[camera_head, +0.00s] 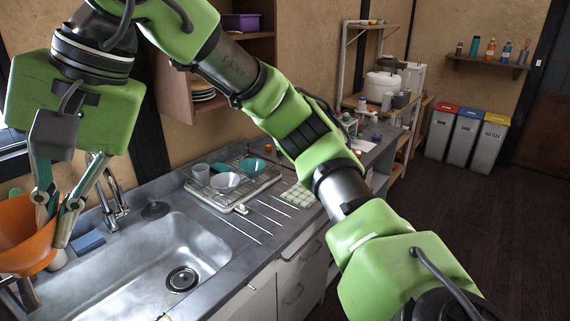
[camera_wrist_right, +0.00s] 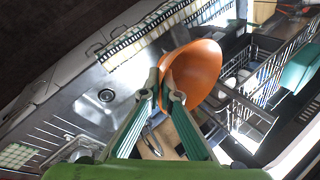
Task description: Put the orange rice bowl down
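The orange rice bowl (camera_head: 20,235) is at the left edge of the head view, partly cut off by the frame. My right gripper (camera_head: 54,230) points down with its fingertips at the bowl's rim. In the right wrist view the bowl (camera_wrist_right: 197,70) is tilted, and the fingers of my right gripper (camera_wrist_right: 163,88) close on its rim from either side. The bowl appears held up at the left end of the sink; whether its underside touches anything is hidden. My left gripper is not in view.
The steel sink (camera_head: 130,265) is empty beside the bowl, with a faucet (camera_head: 112,200) and blue sponge (camera_head: 88,243) behind. A wall cabinet (camera_head: 180,85) stands close to my arm.

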